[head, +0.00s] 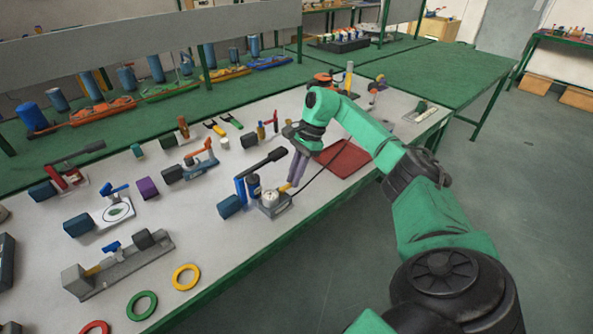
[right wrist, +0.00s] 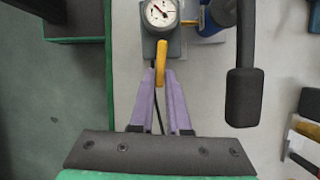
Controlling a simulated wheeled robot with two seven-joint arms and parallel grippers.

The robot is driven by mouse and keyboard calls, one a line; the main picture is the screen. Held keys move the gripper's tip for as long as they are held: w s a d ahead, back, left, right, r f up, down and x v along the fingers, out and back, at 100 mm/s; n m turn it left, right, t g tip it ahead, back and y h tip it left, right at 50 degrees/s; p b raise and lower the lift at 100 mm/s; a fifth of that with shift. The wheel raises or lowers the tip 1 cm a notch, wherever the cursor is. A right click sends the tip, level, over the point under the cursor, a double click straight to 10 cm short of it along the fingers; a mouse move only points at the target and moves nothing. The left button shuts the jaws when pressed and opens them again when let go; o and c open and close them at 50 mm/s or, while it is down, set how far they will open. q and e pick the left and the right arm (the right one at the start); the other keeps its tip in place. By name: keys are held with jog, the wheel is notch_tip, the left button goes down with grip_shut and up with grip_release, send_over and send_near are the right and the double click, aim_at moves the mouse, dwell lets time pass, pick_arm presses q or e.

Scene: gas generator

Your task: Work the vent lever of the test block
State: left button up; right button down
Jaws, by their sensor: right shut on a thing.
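The test block (head: 277,210) is a small grey block with a round white gauge (head: 270,198), near the front edge of the bench. The gauge also shows at the top of the right wrist view (right wrist: 160,13). The yellow vent lever (right wrist: 161,60) sticks out from the block toward my right gripper (right wrist: 160,78). The gripper's purple fingers are shut on the lever, one on each side of it. In the head view the gripper (head: 292,181) reaches down to the block from above, and the fingers partly hide the lever. My left gripper is not in view.
A blue hand pump (head: 240,190) with a long black handle (head: 268,162) stands close beside the block. A thin black hose runs from the block toward a red mat (head: 343,158). Coloured rings (head: 186,277) and a grey vise-like fixture (head: 118,266) lie toward the left front.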

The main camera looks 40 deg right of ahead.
jog(key=shift+w+n, duration=0.3)
jog(key=shift+n, duration=0.4)
jog(key=shift+g, duration=0.3)
jog(key=c, duration=0.9)
grip_release()
jog(key=p+v, duration=0.2)
jog(key=v, duration=1.2)
jog(key=shift+r, duration=0.3)
